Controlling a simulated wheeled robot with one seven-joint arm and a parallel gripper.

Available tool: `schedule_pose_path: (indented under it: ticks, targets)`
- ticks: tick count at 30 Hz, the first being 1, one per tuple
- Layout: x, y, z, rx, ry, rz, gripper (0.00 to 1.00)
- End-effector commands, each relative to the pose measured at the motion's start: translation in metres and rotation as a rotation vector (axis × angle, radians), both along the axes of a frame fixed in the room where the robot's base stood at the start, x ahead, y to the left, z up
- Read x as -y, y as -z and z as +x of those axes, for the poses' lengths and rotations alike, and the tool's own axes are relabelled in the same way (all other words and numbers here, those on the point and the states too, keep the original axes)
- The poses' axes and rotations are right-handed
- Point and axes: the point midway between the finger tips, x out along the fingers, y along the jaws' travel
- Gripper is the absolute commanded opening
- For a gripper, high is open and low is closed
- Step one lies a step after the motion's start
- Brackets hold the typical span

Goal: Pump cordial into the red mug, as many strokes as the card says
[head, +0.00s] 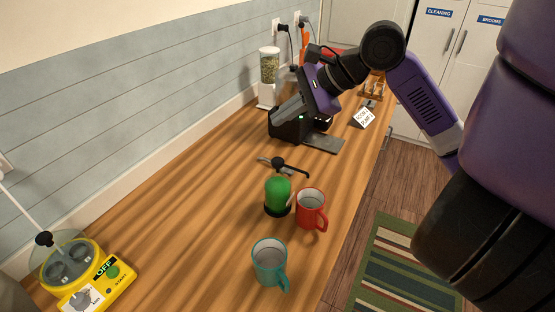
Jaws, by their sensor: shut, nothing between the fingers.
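The green pump bottle (278,191) stands upright on the wooden counter, with a black pump head (279,163) on top. A dark spout reaches to the right from the head. The red mug (310,212) stands upright just right of the bottle, handle to the right. I cannot tell whether the spout end is over its opening. A white card (363,118) with print stands farther back on the right; its text is too small to read surely.
A teal mug (268,264) stands nearer than the red one. A yellow device (88,277) marked OFF sits at the near left. Bare counter lies left of the bottle.

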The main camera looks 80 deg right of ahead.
Motion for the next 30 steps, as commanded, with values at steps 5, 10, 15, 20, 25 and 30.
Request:
schedule_pose_path:
  ticks: [5,10,15,20,25,30]
  targets:
    - [0.0,0.0,0.0,0.001,0.0,-0.001,0.0]
    - [0.0,0.002,0.0,0.001,0.0,-0.002,0.0]
    - [0.0,0.012,0.0,0.002,-0.001,-0.004,0.0]
    - [0.001,0.029,0.0,0.0,-0.001,-0.003,0.0]
    - [0.001,0.051,0.0,0.0,0.0,-0.004,0.0]
    - [0.0,0.07,0.0,0.003,0.0,-0.003,0.0]
